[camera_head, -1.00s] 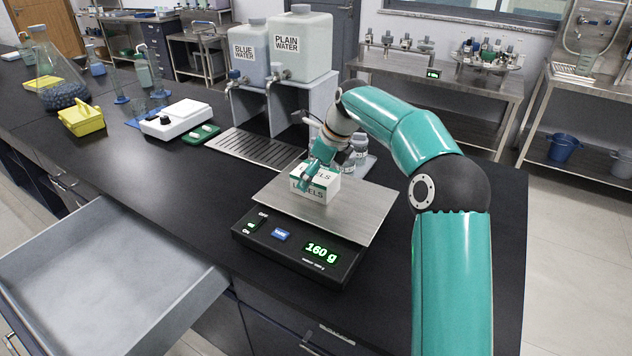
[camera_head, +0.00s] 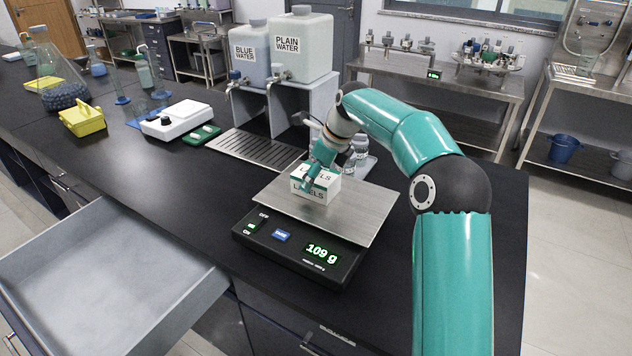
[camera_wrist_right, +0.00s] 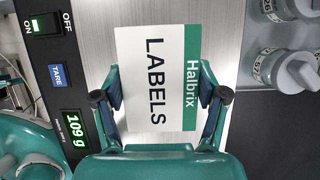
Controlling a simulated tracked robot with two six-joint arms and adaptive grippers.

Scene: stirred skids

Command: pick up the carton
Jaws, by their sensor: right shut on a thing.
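The carton (camera_head: 318,190) is a small white box with a teal band and the word LABELS. It stands on the steel pan of the scale (camera_head: 357,222), whose display reads 109 g. My right gripper (camera_head: 314,182) comes down over the carton from above and is shut on it. In the right wrist view the carton (camera_wrist_right: 157,78) lies between the two fingers of the gripper (camera_wrist_right: 160,100), one along each side. Whether the carton's underside touches the pan cannot be told. My left gripper is not in view.
Several grey-capped bottles (camera_wrist_right: 288,67) stand just behind the scale. Two water containers (camera_head: 302,48) sit on a grey stand with a drain grille (camera_head: 252,150). An open, empty drawer (camera_head: 105,268) juts out at front left. Bare black bench lies left of the scale.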

